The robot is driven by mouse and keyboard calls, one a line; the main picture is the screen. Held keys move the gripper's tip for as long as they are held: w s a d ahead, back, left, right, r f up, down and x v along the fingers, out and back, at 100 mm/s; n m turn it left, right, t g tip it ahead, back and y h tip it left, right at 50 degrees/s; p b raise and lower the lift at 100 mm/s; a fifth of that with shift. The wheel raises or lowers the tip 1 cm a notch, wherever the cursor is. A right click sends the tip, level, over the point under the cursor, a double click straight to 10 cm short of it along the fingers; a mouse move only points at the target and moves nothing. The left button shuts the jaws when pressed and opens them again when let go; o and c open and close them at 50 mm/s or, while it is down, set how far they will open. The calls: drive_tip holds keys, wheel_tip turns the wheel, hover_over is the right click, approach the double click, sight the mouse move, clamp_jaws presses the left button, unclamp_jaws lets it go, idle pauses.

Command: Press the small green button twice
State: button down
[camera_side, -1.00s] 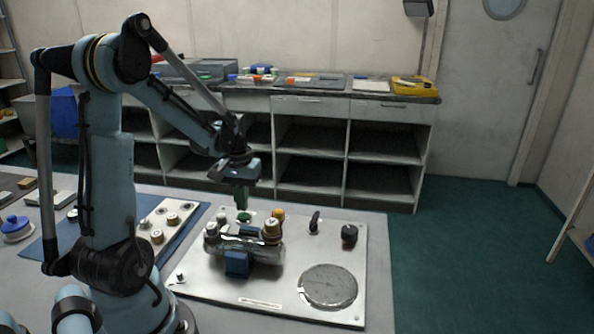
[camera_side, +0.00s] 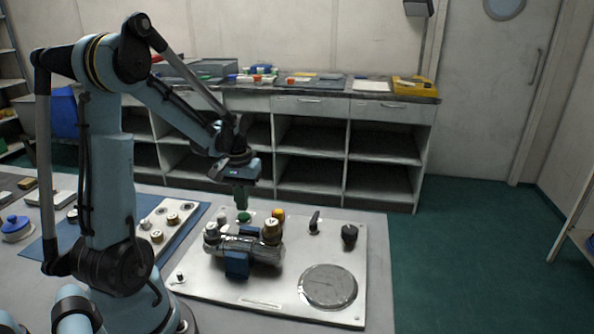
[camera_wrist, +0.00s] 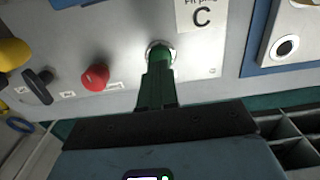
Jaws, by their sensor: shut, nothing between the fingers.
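The small green button (camera_side: 244,216) sits near the back edge of the pale panel. In the wrist view the green button (camera_wrist: 160,50) is round, with a metal ring around it. My gripper (camera_side: 241,207) is shut and empty, its green fingers pointing down just above the button. In the wrist view my gripper (camera_wrist: 157,66) overlaps the near part of the button. I cannot tell for sure whether the tips touch it.
A chrome valve block (camera_side: 245,248) with knobs stands in front of the button. A red button (camera_wrist: 95,77) shows in the wrist view.

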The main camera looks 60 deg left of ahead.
sight(243, 215)
drive_tip(key=shift+f, duration=1.05)
idle(0.7)
idle(0.3)
drive_tip(key=shift+r, duration=3.5)
drive_tip(key=shift+f, duration=2.45)
